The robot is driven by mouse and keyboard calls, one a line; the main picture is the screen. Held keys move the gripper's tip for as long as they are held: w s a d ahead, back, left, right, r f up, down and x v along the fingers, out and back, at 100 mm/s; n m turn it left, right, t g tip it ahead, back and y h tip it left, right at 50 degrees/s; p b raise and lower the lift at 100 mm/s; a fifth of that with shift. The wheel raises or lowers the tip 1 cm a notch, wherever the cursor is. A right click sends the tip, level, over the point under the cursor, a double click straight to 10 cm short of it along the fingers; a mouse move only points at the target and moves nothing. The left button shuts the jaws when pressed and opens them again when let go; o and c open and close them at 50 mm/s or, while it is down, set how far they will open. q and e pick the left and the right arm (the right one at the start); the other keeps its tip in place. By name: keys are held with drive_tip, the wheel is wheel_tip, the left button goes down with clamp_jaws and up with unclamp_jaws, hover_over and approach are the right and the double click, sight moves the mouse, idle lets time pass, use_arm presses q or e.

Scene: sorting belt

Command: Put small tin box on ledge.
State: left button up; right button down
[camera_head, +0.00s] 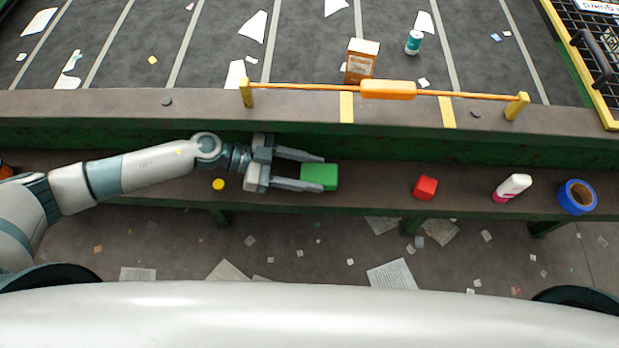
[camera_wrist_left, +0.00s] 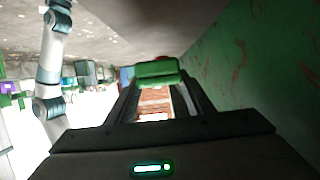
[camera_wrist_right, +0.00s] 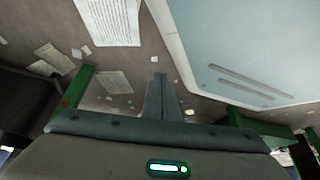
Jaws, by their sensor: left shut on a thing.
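A green box (camera_head: 319,177), which looks like the small tin box, is between the fingertips of my left gripper (camera_head: 312,172). The gripper is shut on it, and it also shows at the fingertips in the left wrist view (camera_wrist_left: 157,73). In the head view the box is over the brown ledge (camera_head: 375,185) that runs below the belt's edge. I cannot tell whether it touches the ledge. My right gripper is outside the head view. In the right wrist view its fingers (camera_wrist_right: 160,92) are together and empty, over the littered floor.
The ledge is clear between box and cube. An orange bar (camera_head: 388,90) spans the belt's edge above.

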sight(310, 181)
use_arm(q)
wheel_tip(310, 181, down, 3)
drive_tip(key=shift+r, duration=0.15)
drive_tip(key=shift+f, duration=0.6)
use_arm(e)
drive_tip(key=shift+w+a+r, duration=0.2)
drive_tip(key=shift+w+a, duration=0.05)
drive_tip(key=shift+w, duration=0.45)
use_arm(q)
drive_tip(key=shift+f, duration=0.3)
drive_tip(key=o, duration=1.1)
drive_tip(key=shift+o, duration=0.2)
use_arm(e)
drive_tip(key=shift+s+f, duration=0.1)
drive_tip(key=shift+s, duration=0.1)
use_arm(q)
drive_tip(key=shift+r, duration=0.2)
